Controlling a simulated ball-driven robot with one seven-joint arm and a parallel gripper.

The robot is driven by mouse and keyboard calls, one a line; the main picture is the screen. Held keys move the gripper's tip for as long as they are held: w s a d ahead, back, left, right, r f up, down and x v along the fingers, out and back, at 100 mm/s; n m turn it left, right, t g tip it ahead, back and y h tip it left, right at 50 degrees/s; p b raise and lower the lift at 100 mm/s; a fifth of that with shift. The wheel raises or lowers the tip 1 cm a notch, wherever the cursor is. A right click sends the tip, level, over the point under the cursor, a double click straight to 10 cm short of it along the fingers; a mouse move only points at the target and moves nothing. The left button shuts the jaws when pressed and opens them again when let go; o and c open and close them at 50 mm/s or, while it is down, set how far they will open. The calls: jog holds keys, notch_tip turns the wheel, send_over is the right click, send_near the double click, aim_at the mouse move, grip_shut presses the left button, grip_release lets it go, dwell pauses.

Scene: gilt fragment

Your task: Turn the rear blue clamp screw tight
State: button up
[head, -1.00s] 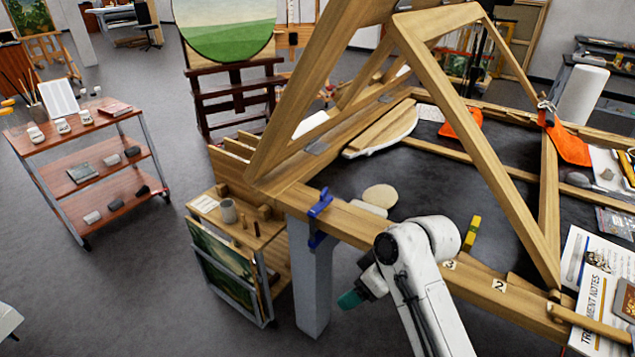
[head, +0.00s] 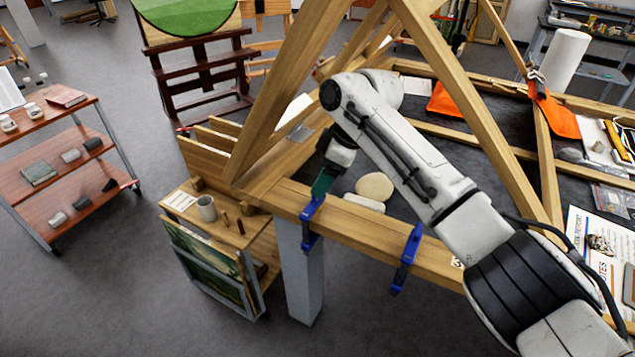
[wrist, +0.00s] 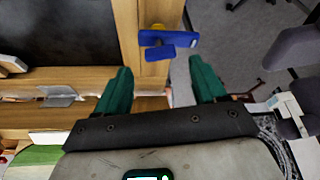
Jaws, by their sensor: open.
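A blue clamp (head: 312,212) grips the wooden beam near its left corner, above the grey leg. A second blue clamp (head: 408,258) sits further right and nearer on the same beam. My gripper (head: 322,184) is at the left, farther clamp, with its teal fingers just above the clamp's top. In the wrist view, my gripper (wrist: 160,76) is open and empty, its fingers apart on either side of the beam's line. A blue clamp (wrist: 168,42) lies just beyond the fingertips, between their lines. I cannot clearly make out its screw.
The wooden frame's slanted beam (head: 275,100) rises close to my arm. A round beige pad (head: 375,187) lies behind the beam. A small wooden stand with a mug (head: 206,208) is at the left below. Open floor (head: 130,300) lies left.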

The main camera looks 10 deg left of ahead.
jog(key=shift+x, duration=1.9)
jog(key=shift+c, duration=0.4)
jog(key=c, duration=1)
jog(key=shift+s+r+m+p, duration=0.1)
jog(key=shift+m+p, duration=0.3)
jog(key=shift+p, duration=0.3)
